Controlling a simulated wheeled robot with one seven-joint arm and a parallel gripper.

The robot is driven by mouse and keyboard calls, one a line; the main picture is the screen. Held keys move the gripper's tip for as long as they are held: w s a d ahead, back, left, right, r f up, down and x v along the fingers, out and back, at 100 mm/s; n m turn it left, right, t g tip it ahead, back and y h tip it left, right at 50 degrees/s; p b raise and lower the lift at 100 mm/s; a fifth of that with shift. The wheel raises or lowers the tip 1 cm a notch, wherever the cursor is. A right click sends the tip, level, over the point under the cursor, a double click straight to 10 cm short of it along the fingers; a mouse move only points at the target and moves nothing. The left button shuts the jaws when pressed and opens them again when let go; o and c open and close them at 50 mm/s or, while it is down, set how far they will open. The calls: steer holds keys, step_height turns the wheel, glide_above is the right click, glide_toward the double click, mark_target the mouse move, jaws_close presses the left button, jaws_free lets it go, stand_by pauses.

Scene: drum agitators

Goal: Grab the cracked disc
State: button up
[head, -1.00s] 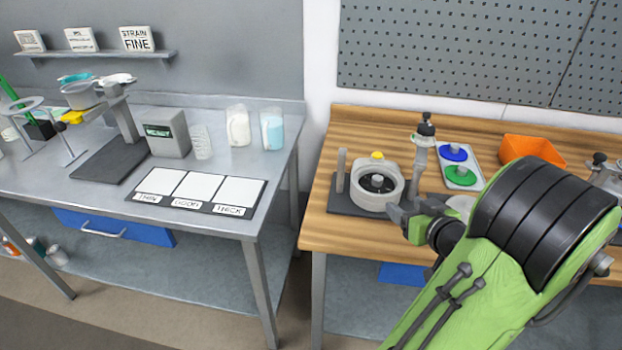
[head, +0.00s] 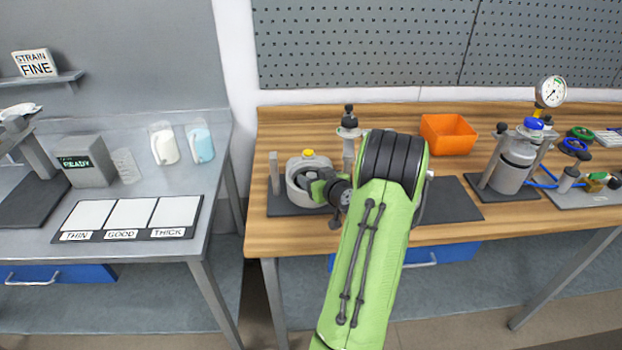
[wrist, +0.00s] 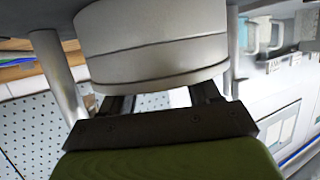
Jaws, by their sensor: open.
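No disc with a visible crack can be made out in either view. A grey-white ring-shaped housing (head: 296,193) with a yellow knob (head: 308,153) stands on a dark base at the left of the wooden bench. My gripper (head: 314,181) is at the front of this housing, its fingers partly hidden by my wrist. In the wrist view, my gripper (wrist: 160,98) has its two dark fingers spread apart, with their tips at the lower edge of a large pale cylinder (wrist: 150,45). Nothing shows between the fingers. Whether they touch the cylinder I cannot tell.
A post (head: 275,172) stands left of the housing, and a black-knobbed post (head: 348,130) behind it. An orange bin (head: 448,134), a dark mat (head: 455,200) and a gauge-topped vessel (head: 513,165) are to the right. The metal table (head: 215,180) is at left.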

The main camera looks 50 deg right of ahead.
steer(key=c, duration=1.1)
jaws_close()
